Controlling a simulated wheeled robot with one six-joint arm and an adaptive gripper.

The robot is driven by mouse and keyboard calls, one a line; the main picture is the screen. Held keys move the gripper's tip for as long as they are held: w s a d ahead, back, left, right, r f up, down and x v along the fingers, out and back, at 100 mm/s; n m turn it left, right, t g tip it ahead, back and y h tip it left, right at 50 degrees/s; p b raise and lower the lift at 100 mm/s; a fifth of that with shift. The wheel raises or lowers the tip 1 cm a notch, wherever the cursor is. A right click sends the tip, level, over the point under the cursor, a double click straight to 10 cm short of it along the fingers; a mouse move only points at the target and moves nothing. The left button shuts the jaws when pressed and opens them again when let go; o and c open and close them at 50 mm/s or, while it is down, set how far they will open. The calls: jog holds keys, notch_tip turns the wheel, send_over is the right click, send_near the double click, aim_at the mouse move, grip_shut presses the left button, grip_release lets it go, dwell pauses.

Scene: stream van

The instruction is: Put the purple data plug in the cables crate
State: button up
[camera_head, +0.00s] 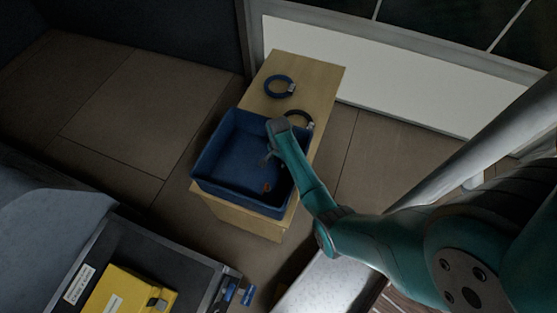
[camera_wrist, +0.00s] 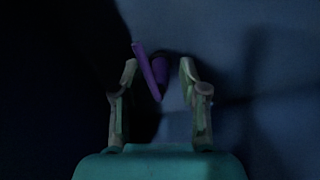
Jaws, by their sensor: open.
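The purple data plug (camera_wrist: 150,73) shows in the wrist view, between and just beyond my open fingertips. It lies tilted against a dark blue surface, and I cannot tell whether either finger touches it. My gripper (camera_wrist: 158,80) is open. In the head view my gripper (camera_head: 268,159) reaches down into a blue open crate (camera_head: 207,150) on a wooden stand. No label on this crate is readable, so I cannot tell whether it is the cables crate. I cannot make out the plug in the head view.
The wooden stand (camera_head: 318,80) also holds a blue cable ring (camera_head: 279,86) and a dark cable ring (camera_head: 300,117), partly hidden by my arm. A small brownish thing (camera_head: 267,187) shows inside the crate. A yellow case (camera_head: 128,292) lies in a dark labelled container at lower left.

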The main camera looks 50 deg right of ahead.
notch_tip(320, 180, up, 12)
jog(key=shift+f, duration=0.1)
dwell(0.4)
dwell(1.0)
